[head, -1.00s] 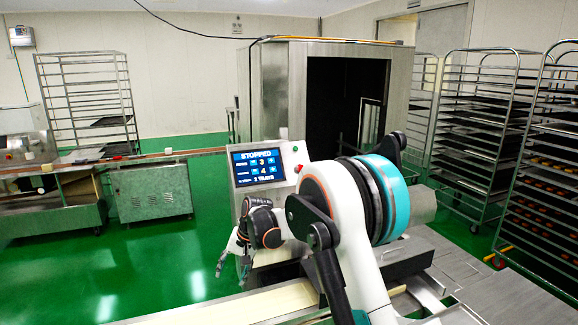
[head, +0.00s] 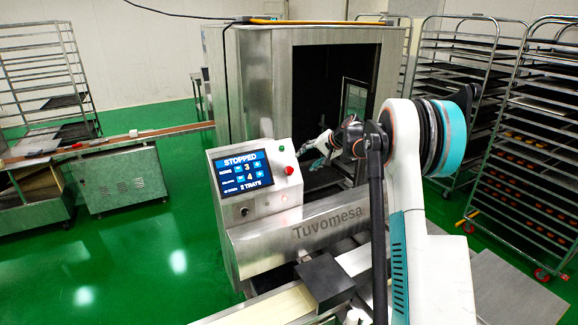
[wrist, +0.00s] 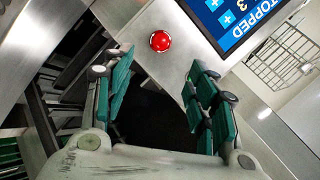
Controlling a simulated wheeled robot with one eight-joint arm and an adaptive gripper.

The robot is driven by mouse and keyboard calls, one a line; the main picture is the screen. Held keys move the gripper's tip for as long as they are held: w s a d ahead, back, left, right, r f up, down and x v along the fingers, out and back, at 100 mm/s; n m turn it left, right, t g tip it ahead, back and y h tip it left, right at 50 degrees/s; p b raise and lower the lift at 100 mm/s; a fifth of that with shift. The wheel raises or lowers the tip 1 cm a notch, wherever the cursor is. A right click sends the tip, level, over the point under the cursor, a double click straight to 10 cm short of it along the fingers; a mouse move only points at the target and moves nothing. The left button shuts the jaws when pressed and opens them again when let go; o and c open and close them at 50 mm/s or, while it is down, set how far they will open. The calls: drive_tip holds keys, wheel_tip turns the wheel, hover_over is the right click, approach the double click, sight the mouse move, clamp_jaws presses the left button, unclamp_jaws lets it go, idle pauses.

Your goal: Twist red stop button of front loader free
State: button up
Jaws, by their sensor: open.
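The red stop button (head: 289,170) sits on the right side of the front loader's slanted control panel (head: 283,195). The panel's screen (head: 241,174) reads STOPPED. My gripper (head: 312,148) is to the right of the button, apart from it, in front of the dark machine opening. In the wrist view the round red button (wrist: 160,41) lies beyond the gap between my open, green-padded fingers (wrist: 161,72). Nothing is between the fingers. In the head view the gripper is small and its fingers are hard to make out.
The steel machine housing (head: 260,90) stands behind the panel. A conveyor belt (head: 280,304) and a dark box (head: 325,282) are in front. Tray racks (head: 545,150) stand at right. Green floor (head: 150,260) is clear at left.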

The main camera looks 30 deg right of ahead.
sight(291, 169)
drive_tip(key=p+x, duration=0.1)
drive_tip(key=x, duration=1.1)
drive_tip(key=shift+w+f, duration=0.1)
drive_tip(key=shift+w, duration=0.05)
drive_tip(key=shift+c, duration=0.6)
drive_tip(key=c, duration=1)
